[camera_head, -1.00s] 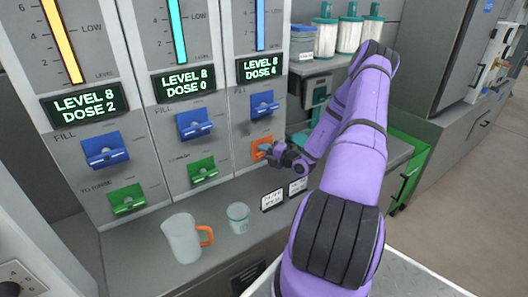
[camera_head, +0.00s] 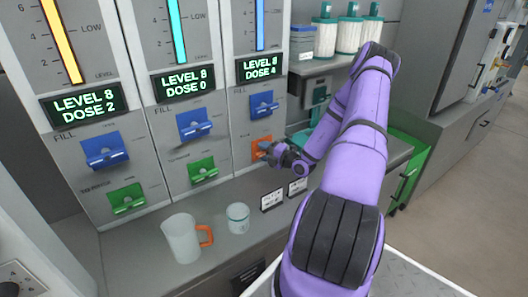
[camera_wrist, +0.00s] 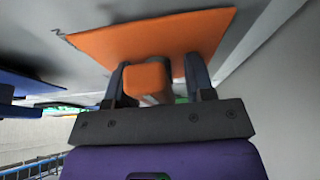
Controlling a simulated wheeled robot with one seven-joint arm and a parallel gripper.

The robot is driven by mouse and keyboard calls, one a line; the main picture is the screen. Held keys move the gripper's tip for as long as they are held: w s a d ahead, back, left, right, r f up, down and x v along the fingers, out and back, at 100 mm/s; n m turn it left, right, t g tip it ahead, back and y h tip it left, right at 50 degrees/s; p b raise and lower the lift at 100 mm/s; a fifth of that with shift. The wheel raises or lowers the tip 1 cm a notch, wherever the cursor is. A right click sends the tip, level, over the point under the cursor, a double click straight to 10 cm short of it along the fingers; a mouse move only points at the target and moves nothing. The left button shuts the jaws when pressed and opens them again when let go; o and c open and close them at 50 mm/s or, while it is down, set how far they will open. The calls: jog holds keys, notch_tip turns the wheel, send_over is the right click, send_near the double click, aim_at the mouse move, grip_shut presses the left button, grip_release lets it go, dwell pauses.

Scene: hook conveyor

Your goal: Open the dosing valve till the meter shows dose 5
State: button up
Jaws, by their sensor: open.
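Three meters stand in a row on the grey panel. The right meter (camera_head: 262,68) reads LEVEL 8, DOSE 4; the middle one reads DOSE 0 and the left one DOSE 2. Below the right meter is a blue fill lever (camera_head: 263,105), and under it an orange valve (camera_head: 260,147). In the wrist view the orange plate (camera_wrist: 150,42) carries an orange handle (camera_wrist: 147,80). My gripper (camera_head: 268,150) is at the orange valve. Its two fingers are apart, one on each side of the handle; contact cannot be told.
A pitcher (camera_head: 182,239) with an orange handle and a small cup (camera_head: 238,218) stand on the counter below the panel. Two small label cards (camera_head: 272,200) stand right of the cup. Lidded jars (camera_head: 348,35) stand on the shelf at right.

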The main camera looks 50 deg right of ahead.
jog(key=s+d, duration=0.1)
jog(key=s, duration=0.6)
jog(key=shift+s, duration=0.2)
jog(key=shift+d, duration=0.15)
dwell(0.4)
